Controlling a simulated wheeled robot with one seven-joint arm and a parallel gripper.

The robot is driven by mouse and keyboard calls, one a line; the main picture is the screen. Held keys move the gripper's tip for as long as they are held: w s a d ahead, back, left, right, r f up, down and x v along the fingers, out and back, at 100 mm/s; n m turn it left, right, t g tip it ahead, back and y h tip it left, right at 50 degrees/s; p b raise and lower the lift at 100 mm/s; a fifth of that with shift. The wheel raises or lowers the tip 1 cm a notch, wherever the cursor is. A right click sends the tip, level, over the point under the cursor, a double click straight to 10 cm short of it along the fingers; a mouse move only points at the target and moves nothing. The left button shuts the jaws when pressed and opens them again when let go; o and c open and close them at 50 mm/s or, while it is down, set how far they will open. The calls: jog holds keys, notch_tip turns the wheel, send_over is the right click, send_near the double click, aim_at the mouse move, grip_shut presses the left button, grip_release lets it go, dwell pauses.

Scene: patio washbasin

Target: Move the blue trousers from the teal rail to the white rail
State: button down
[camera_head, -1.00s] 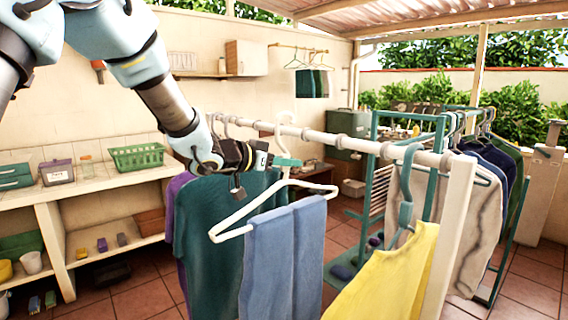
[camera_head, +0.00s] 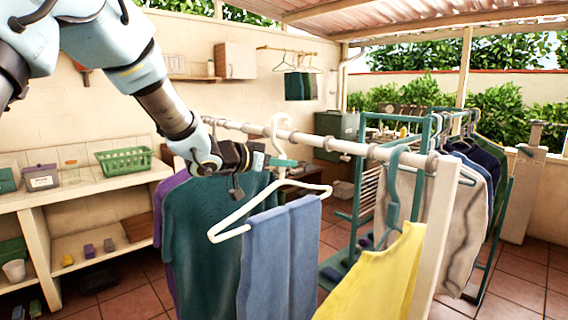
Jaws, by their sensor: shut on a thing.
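The blue trousers (camera_head: 282,255) hang folded over the bar of a white hanger (camera_head: 228,222). My gripper (camera_head: 280,161) is shut on this hanger's neck, just below its hook. The hook (camera_head: 281,121) shows at the white rail (camera_head: 330,144), with its top above the rail. I cannot tell whether the hook bears on the rail. The trousers are upright, between a dark green shirt and a yellow shirt. The teal rail (camera_head: 440,112) is at the right, behind the white rail's near post, with several garments on it.
The dark green shirt (camera_head: 195,235) hangs close on the left. The yellow shirt (camera_head: 375,270) on a teal hanger is close on the right. The white post (camera_head: 437,235) stands at the near end. A counter (camera_head: 75,192) with a green basket (camera_head: 124,160) is at the left.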

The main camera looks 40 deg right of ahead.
jog(key=shift+f, duration=0.15)
jog(key=shift+f+b, duration=0.9)
jog(key=shift+f, duration=0.15)
jog(key=c, duration=0.7)
grip_release()
jog(key=shift+f, duration=0.15)
jog(key=shift+a+f+p+v, duration=0.1)
jog(key=shift+f+v, duration=0.35)
jog(key=shift+v, duration=1.5)
jog(key=shift+a+f+p+v, duration=0.15)
jog(key=shift+f+v, duration=0.35)
jog(key=shift+v, duration=1.45)
jog(key=shift+a+f+p+v, duration=0.1)
jog(key=shift+f+v, duration=0.35)
jog(key=shift+v, duration=1.5)
